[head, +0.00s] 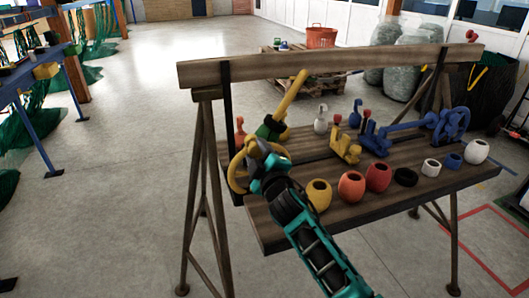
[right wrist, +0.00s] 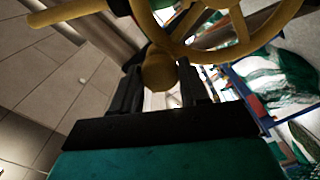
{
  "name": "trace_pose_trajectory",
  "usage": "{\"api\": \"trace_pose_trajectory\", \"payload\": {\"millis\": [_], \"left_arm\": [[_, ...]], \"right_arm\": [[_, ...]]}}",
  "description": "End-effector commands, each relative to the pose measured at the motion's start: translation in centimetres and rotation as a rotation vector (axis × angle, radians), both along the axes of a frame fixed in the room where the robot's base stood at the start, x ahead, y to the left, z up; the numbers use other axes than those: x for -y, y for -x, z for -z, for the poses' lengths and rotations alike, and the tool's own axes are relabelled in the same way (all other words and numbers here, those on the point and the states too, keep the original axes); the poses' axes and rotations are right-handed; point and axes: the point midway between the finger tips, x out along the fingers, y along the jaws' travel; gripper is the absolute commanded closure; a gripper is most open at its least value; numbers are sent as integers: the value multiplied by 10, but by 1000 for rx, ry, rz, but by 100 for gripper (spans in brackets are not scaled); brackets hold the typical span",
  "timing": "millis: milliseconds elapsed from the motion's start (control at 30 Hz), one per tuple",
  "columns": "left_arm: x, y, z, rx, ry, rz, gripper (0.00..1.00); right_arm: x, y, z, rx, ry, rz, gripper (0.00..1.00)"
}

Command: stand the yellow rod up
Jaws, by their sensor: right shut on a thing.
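A yellow wheel (head: 233,178) is at the bench edge, below and left of the rod. My right gripper (head: 256,158) is at the wheel's rim, shut on a yellow knob (right wrist: 158,68). In the right wrist view the wheel (right wrist: 235,48) fills the upper right and a yellow bar (right wrist: 65,13) runs to the upper left. Part of the wheel is hidden behind my gripper. My left gripper is out of view.
A wooden bench (head: 290,235) holds several pots along its front, such as an orange one (head: 351,186). A yellow bracket (head: 345,147) and a blue wheel with a shaft (head: 451,124) stand behind them. A raised wooden beam (head: 330,65) crosses the back.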

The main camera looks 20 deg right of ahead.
Motion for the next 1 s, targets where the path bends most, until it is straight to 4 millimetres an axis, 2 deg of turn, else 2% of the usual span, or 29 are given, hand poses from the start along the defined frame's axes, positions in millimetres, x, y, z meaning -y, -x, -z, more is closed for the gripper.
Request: {"api": "trace_pose_trajectory", "payload": {"millis": [100,1000], "left_arm": [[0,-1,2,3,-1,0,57],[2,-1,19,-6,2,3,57]], "right_arm": [[-12,1,3,2,51,-10,100],[-50,2,25,17,472,-8,100]]}}
